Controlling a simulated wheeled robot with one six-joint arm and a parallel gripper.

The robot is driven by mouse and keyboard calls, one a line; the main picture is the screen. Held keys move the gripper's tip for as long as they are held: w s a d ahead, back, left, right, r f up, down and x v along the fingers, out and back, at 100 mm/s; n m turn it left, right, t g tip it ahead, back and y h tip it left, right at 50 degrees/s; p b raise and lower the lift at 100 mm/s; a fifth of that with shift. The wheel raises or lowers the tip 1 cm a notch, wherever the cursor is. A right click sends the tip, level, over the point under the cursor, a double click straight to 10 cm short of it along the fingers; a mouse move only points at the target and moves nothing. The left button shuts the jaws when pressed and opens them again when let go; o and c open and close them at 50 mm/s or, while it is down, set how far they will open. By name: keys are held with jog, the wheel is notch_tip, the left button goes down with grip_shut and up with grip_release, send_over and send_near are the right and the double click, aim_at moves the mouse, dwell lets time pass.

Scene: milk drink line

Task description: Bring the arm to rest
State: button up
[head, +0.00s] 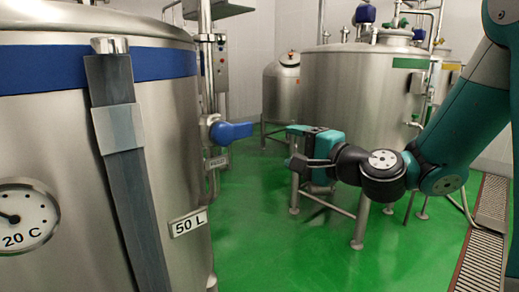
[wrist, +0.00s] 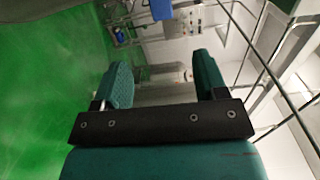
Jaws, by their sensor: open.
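My gripper (head: 296,146) is at the end of my teal and black arm, which reaches in from the right in the head view. It points left, toward the blue valve handle (head: 230,131) on the near tank, with a gap between them. In the wrist view my gripper (wrist: 160,82) shows two teal fingers spread apart with nothing between them. No held object shows in either view.
The near steel tank (head: 170,200) fills the left, with a dial gauge (head: 22,215) and a 50 L label (head: 188,222). A larger tank (head: 350,85) and a smaller tank (head: 281,90) stand behind. Green floor (head: 290,245) is open between; a drain grate (head: 480,250) runs right.

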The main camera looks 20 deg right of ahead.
jog(key=s+a+f+n+g+y, duration=0.35)
jog(key=s+a+n+g, duration=0.45)
jog(key=a+n, duration=0.35)
jog(key=s+f+n+g+h, duration=0.2)
jog(key=s+n+g+h, duration=0.1)
jog(key=s, duration=0.5)
jog(key=s+d+f+n+g+h, duration=0.1)
jog(key=s+f+n+g+h, duration=0.1)
jog(key=s+n+g, duration=0.3)
jog(key=s+n+h, duration=0.1)
jog(key=s, duration=0.2)
jog(key=shift+s+f+g, duration=0.3)
jog(key=shift+s+f, duration=0.05)
jog(key=shift+f, duration=0.05)
jog(key=shift+c, duration=0.5)
